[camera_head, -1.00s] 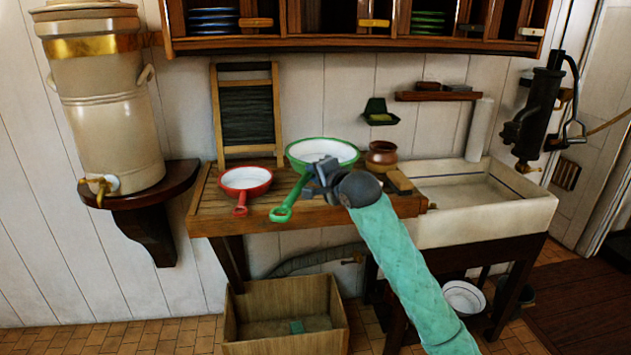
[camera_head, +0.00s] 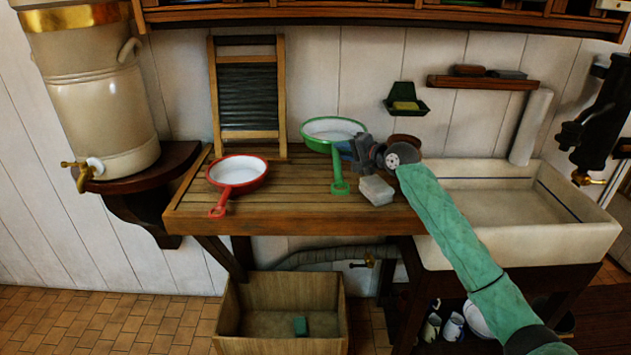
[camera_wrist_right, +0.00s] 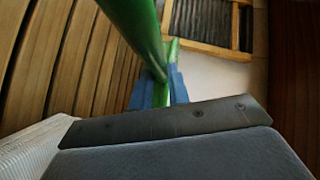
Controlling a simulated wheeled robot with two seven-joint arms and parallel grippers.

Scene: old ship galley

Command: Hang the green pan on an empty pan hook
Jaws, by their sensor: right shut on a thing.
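The green pan (camera_head: 338,127) has a white inside and a green handle. It is at the back of the wooden counter (camera_head: 290,215), tilted, with its handle pointing down toward the front. My right gripper (camera_head: 354,151) is shut on the green pan at its right side. In the right wrist view, the blue fingertips (camera_wrist_right: 160,88) close around a green part of the pan (camera_wrist_right: 135,30); I cannot tell whether this is rim or handle. The pan seems lifted off the counter, but the gap is unclear. No pan hook can be made out. My left gripper is out of view.
A red pan (camera_head: 238,170) lies left on the counter. A washboard (camera_head: 248,95) leans behind it. A whitish block (camera_head: 376,190) lies below my right gripper. A brown pot (camera_head: 404,141) is partly hidden behind my wrist. The sink (camera_head: 520,215) is right; a cupboard (camera_head: 380,22) hangs above.

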